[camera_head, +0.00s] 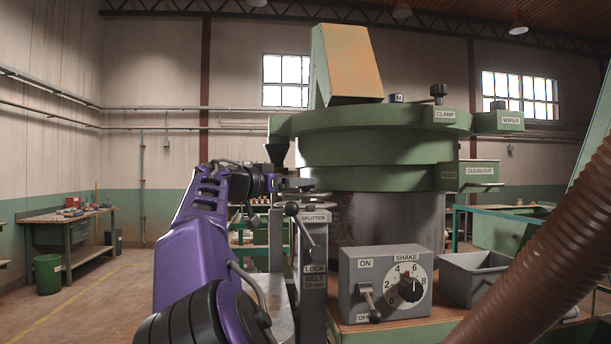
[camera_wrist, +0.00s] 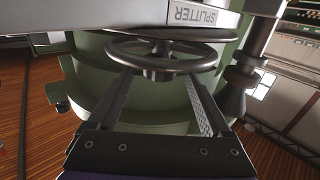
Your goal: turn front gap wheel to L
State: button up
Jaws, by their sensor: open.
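A dark handwheel (camera_wrist: 162,57) with a thick rim and a hub shows in the wrist view, under the grey plate labelled SPLITTER (camera_wrist: 195,15). No L mark or gap label is readable on or near it, so I cannot tell for sure that it is the front gap wheel. My gripper (camera_wrist: 160,80) is open, its two fingers apart and pointing at the wheel, with the near rim between or just beyond the fingertips. Nothing is visibly clamped. In the head view, my gripper (camera_head: 285,184) is small beside the green machine, and the wheel is hard to make out there.
The SPLITTER post (camera_head: 314,218) has a black-knobbed lever (camera_head: 292,209) close by my arm. The grey SHAKE box (camera_head: 385,285) and a grey bin (camera_head: 474,277) stand to the right. A brown hose (camera_head: 560,255) crosses the right foreground.

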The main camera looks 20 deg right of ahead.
jog(key=shift+p+x, duration=0.5)
jog(key=shift+x, duration=1.45)
